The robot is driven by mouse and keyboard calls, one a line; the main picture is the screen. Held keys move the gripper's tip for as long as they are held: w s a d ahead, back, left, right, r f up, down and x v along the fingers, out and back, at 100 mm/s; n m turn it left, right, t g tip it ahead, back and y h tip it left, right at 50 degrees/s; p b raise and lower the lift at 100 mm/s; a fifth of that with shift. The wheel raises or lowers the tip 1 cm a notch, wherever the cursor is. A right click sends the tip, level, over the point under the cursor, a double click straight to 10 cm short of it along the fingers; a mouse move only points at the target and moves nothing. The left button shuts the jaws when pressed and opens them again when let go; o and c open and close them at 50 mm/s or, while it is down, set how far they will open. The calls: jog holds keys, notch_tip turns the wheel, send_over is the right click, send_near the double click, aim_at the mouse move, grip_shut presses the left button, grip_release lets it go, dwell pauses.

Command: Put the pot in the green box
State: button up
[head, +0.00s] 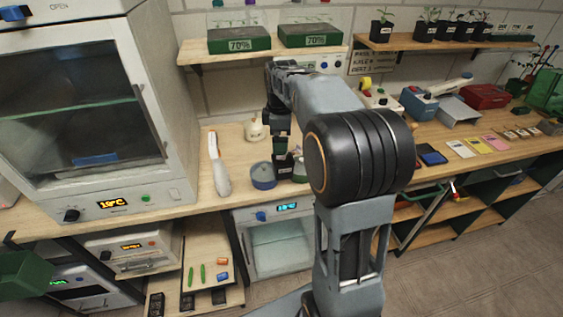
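A small black pot (284,167) with a pale label is at the bench's front, directly below my gripper (281,150). My gripper points down at the pot's top. The fingertips are small and dark against it, so I cannot tell whether they grip it or whether it is lifted. Green boxes show in several places: two labelled 70% on the upper left shelf (239,40) (309,36), a green case (546,92) at the far right of the bench, and a green bin (24,274) at the lower left. More black pots with seedlings (381,31) stand on the upper right shelf.
A blue round dish (263,176) stands just left of the pot. A white long-handled tool (218,165) and a cream kettle-like item (256,130) are nearby. A large glass-door cabinet (75,110) bounds the left. My arm hides part of the bench.

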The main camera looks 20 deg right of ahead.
aim_at(283, 158)
jog(key=w+f+n, duration=0.1)
jog(key=f, duration=0.1)
jog(key=w+d+f+n, duration=0.1)
jog(key=f, duration=0.2)
jog(key=w+d+f, duration=0.1)
jog(key=f, duration=0.1)
jog(key=shift+w+d+f+n+g+p, duration=0.15)
jog(key=shift+d+f+n+g+p, duration=0.15)
jog(key=shift+n+p, duration=0.1)
jog(key=shift+a+f+p, duration=0.2)
jog(key=shift+f+p, duration=0.45)
jog(key=shift+f, duration=2.55)
jog(key=shift+c, duration=0.2)
jog(key=c, duration=1.1)
jog(key=shift+r, duration=0.1)
